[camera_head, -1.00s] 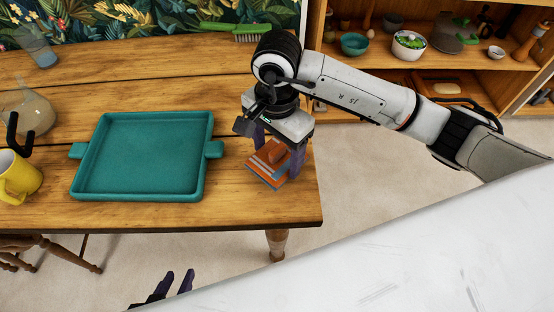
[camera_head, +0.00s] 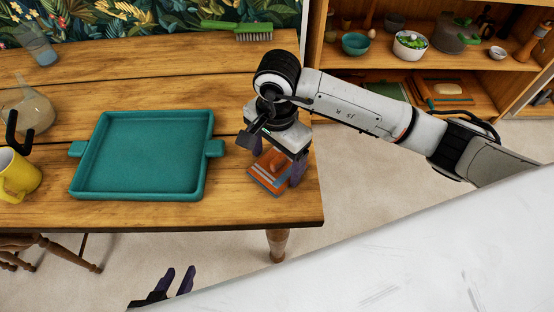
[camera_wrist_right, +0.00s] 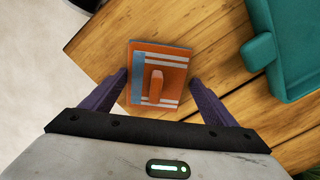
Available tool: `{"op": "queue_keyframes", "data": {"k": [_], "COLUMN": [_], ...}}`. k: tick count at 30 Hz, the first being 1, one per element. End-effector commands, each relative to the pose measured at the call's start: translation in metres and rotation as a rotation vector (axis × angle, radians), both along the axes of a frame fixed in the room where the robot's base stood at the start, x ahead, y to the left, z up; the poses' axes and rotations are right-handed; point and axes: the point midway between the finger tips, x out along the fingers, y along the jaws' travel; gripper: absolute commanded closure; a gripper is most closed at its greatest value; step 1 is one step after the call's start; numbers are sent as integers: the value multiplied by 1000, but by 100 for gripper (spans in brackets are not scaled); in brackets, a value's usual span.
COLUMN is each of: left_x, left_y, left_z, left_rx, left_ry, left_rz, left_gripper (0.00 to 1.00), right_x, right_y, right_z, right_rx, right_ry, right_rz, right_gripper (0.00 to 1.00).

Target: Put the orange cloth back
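The folded orange cloth (camera_head: 268,180), with blue and white stripes and a raised orange ridge, lies at the right end of the wooden table. It also shows in the right wrist view (camera_wrist_right: 143,66). My right gripper (camera_head: 277,166) points down over the cloth, with its fingers spread on either side of it. In the right wrist view, the right gripper's (camera_wrist_right: 158,79) fingertips are close to the cloth's two side edges, and the ridge stands between them. I cannot tell whether they touch it. My left gripper (camera_head: 177,281) is at the bottom of the head view, empty, fingers apart.
A teal tray (camera_head: 200,185) lies left of the cloth on the table (camera_head: 240,208). A yellow mug (camera_head: 20,178), a glass jug (camera_head: 32,112) and a green brush (camera_head: 236,26) are also there. An open shelf (camera_head: 395,70) holding bowls stands at the back right.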

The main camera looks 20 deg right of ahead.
Motion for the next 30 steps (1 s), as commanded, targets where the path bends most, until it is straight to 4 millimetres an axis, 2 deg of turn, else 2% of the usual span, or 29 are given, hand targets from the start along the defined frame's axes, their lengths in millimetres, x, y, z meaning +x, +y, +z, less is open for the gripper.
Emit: {"op": "queue_keyframes", "data": {"k": [1, 3, 14, 17, 24, 30], "left_x": [0, 0, -2, -4, -6, -4], "left_y": [0, 0, 0, 2, 3, 3], "left_z": [0, 0, 4, 2, -5, -5], "left_rx": [0, 0, 0, 0, 3, 4], "left_ry": [-1, -1, 5, 9, 16, 12], "left_rz": [0, 0, 1, 5, 6, 5], "left_gripper": [69, 69, 69, 69, 69, 69], "right_x": [-8, -9, -10, -8, -4, -5], "right_y": [-3, -4, -5, -5, -3, -3], "right_z": [-9, -10, -4, 6, 63, 101], "right_rx": [-14, -16, -18, -16, -12, -11], "right_ry": [27, 30, 36, 28, 16, 16], "right_rz": [2, 2, 0, 1, 2, 2], "right_gripper": [12, 12, 12, 12, 12, 12]}}
